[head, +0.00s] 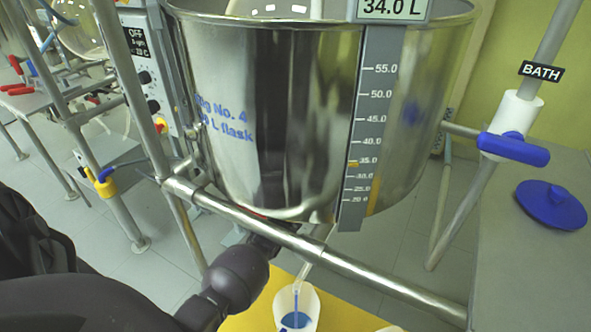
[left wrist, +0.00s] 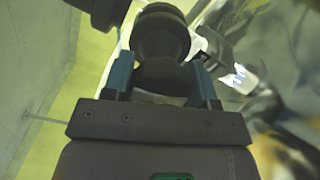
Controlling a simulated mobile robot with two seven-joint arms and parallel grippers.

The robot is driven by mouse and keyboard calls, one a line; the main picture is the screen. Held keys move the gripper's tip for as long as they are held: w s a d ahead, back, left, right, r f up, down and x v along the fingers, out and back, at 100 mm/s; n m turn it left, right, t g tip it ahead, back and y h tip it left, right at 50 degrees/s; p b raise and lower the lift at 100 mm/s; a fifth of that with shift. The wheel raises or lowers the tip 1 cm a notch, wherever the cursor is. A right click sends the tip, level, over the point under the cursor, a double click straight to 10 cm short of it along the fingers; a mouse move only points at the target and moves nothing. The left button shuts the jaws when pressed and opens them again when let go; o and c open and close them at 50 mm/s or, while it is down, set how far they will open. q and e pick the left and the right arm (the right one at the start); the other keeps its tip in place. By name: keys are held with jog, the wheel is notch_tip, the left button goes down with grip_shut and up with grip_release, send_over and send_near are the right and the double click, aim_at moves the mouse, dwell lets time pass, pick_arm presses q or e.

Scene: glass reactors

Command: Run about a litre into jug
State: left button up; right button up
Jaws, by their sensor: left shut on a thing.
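The jug (head: 310,301) is a pale, open vessel under the steel bath, at the bottom of the head view. Blue liquid (head: 295,319) lies in it, and a thin blue line like a stream runs down into it below a pale outlet pipe (head: 313,257). My left arm reaches in under the bath, and its gripper is mostly hidden there by the rail. In the left wrist view my left gripper (left wrist: 161,78) is shut on a dark rounded handle (left wrist: 160,38) between its blue fingers. My right gripper is not in view.
The steel bath (head: 290,110) has a level scale (head: 366,130) and a 34.0 L display (head: 392,7). A metal rail (head: 350,264) crosses in front. The jug stands over a yellow surface (head: 340,318). A blue lid (head: 551,204) lies on the grey bench (head: 530,270) at right.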

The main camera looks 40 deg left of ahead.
pick_arm(q)
jog(key=shift+n, duration=1.1)
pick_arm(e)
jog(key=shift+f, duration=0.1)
pick_arm(q)
jog(key=o, duration=0.9)
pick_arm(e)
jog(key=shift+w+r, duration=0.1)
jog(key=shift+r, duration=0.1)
pick_arm(q)
jog(key=shift+s, duration=0.15)
